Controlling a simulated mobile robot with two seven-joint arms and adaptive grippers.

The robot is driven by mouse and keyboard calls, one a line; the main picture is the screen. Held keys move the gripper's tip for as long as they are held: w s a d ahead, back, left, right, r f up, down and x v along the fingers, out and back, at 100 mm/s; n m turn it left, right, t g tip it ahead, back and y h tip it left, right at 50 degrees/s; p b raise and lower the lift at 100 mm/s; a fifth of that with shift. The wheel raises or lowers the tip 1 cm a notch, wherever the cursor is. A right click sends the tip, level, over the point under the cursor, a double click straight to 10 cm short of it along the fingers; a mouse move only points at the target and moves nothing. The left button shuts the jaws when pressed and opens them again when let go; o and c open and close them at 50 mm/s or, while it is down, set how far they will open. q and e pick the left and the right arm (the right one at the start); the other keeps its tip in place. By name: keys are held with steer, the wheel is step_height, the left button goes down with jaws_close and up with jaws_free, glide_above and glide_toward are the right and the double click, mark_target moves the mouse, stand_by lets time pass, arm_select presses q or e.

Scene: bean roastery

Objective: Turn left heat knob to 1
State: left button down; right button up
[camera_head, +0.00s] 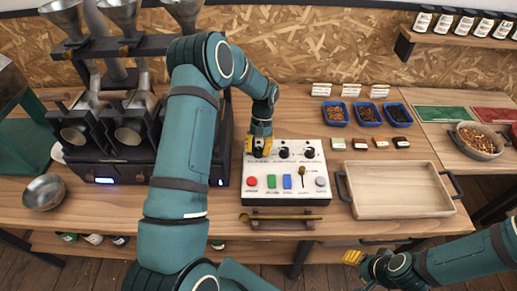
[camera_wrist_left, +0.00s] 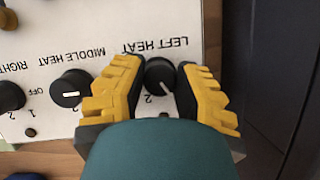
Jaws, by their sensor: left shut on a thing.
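The white control panel (camera_head: 314,171) lies on the wooden table. Its left heat knob (camera_wrist_left: 160,74) is black and round, under the printed words LEFT HEAT, which show upside down in the left wrist view. The knob's pale pointer mark slants toward the lower right there, and a printed 2 shows at its lower left. My left gripper (camera_head: 260,149) has its yellow fingers on both sides of this knob and is shut on it. In the head view they largely hide the knob. My right gripper (camera_head: 353,258) is low at the right, away from the panel; its opening is unclear.
The middle heat knob (camera_wrist_left: 71,88) stands beside the left one. Coloured buttons and a switch sit on the panel's front part. A wooden tray (camera_head: 395,211) lies to the right, a dark roasting machine (camera_head: 139,174) to the left. A wooden spoon (camera_head: 285,217) lies in front.

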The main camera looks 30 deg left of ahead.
arm_select(q)
steer(key=shift+s+f, duration=0.2)
steer(key=c, duration=0.6)
jaws_free()
steer(key=shift+w+r, duration=0.1)
steer(key=v, duration=1.2)
